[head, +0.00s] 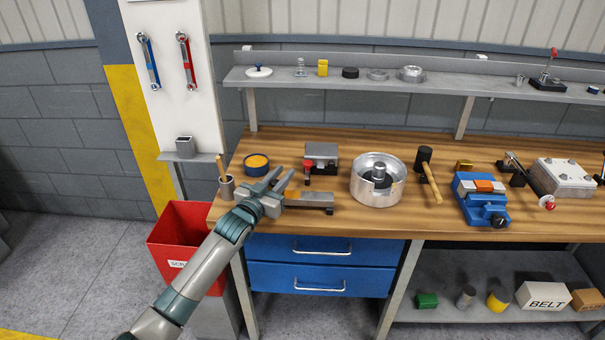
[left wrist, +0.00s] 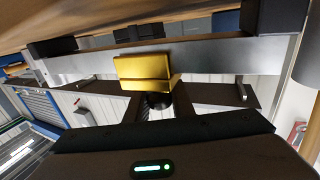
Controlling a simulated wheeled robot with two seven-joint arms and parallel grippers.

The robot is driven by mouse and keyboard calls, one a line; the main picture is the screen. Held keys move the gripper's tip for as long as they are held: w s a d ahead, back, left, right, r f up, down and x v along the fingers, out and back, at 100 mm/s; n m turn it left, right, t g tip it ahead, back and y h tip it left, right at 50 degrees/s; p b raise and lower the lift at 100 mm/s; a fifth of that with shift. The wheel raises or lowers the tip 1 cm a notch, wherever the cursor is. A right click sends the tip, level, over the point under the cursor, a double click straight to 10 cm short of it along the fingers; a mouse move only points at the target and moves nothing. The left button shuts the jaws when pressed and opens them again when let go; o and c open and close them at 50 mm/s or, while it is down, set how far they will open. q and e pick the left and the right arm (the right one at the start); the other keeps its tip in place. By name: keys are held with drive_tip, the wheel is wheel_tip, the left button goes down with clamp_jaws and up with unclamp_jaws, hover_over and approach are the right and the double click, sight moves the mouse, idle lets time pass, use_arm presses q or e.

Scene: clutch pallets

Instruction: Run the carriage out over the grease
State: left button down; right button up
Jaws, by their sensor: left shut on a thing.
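A grey rail (head: 318,199) with a block at its end lies near the front left of the bench. In the left wrist view, which looks upside down, the brass carriage (left wrist: 143,68) sits on the silver rail (left wrist: 215,55), with dark blocks along it. My left gripper (head: 280,182) is over the rail's left part. It is shut on the carriage, at a dark round knob (left wrist: 160,100) between the fingers. The open grease tin (head: 257,163), blue with orange grease, stands just behind the gripper. My right gripper is out of view.
A grey cup (head: 227,188) with a wooden stick stands left of the gripper. A grey block with a red knob (head: 321,153) is behind the rail. A round metal housing (head: 378,180) stands to the right. A red bin (head: 184,240) is below left.

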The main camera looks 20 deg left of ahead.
use_arm(q)
drive_tip(key=shift+s+a, duration=0.15)
drive_tip(key=shift+a, duration=0.4)
drive_tip(key=c, duration=1.6)
unclamp_jaws()
drive_tip(key=shift+o, duration=0.2)
